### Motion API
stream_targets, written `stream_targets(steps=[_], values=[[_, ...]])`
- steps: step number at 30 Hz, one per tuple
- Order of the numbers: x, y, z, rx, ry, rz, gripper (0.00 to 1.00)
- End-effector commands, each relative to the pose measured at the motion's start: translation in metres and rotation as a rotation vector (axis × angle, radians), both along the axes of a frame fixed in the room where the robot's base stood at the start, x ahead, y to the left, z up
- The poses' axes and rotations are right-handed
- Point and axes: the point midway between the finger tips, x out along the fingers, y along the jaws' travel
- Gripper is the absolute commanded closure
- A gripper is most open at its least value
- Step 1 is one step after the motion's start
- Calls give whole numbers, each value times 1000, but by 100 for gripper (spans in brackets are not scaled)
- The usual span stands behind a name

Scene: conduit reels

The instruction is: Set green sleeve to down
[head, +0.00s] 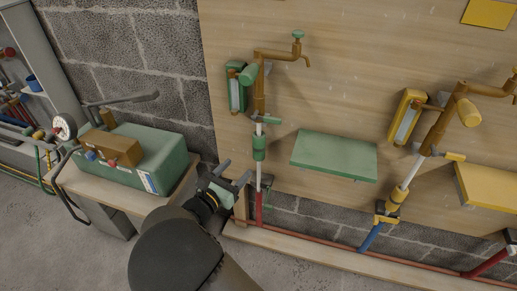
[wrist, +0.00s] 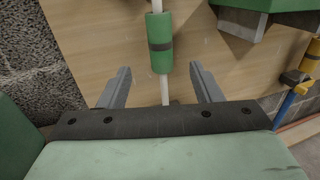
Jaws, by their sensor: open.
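The green sleeve (head: 260,148) is a short green cylinder around a thin white upright pipe below a brown tap. It sits on the upper part of the pipe, with bare white pipe below it. My gripper (head: 239,172) is open and empty, a little below the sleeve. In the wrist view my gripper's two fingers (wrist: 160,75) stand on either side of the white pipe's line, with the sleeve just beyond their tips. I cannot tell whether the pipe is between the fingers.
A green shelf (head: 335,154) juts from the wooden board to the right of the sleeve. A green-handled lever (head: 268,120) sits just above it. A yellow sleeve (head: 393,201) is on another pipe further right. A green box (head: 150,160) stands on a bench at left.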

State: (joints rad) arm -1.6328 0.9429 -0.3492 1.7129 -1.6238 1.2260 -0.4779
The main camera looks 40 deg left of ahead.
Motion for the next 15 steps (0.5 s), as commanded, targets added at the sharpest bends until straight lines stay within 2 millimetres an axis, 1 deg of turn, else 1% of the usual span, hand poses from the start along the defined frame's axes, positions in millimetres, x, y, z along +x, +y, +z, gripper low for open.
stream_targets(steps=[1, 9, 15], values=[[13, 0, -2, 1, -1, -3, 41], [72, 3, -2, 3, 0, -4, 41], [107, 5, -2, 2, 0, -3, 41]])
